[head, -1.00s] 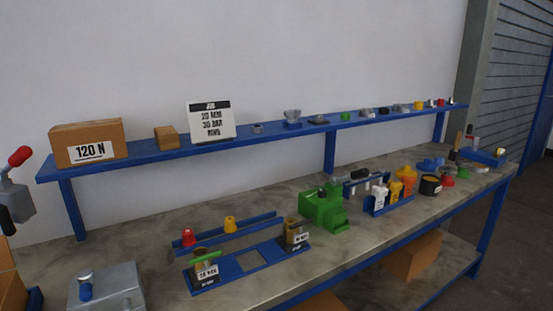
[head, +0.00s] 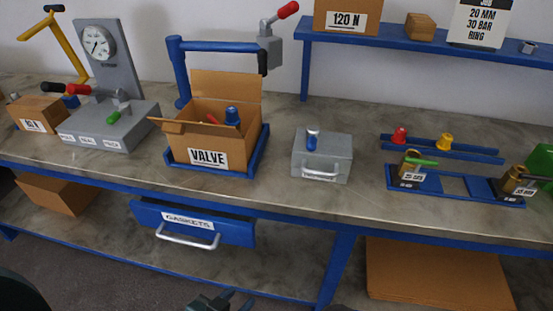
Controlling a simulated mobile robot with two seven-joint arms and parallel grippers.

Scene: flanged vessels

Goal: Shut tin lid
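The likely tin is a grey metal box (head: 308,168) on the bench, right of the open carton, with a pale handle (head: 320,175) on its front. A small blue-topped item (head: 312,140) stands at its top. I cannot tell from this angle whether its lid is fully down. My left gripper (head: 238,300) shows at the bottom edge, low in front of the bench and well apart from the box. Its dark fingers look spread and empty. My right gripper is out of view.
An open carton marked VALVE (head: 207,158) stands left of the box. A blue GASKETS drawer (head: 190,222) sticks out below the bench top. A blue rack (head: 455,187) with brass parts is at right. Bench front beside the box is clear.

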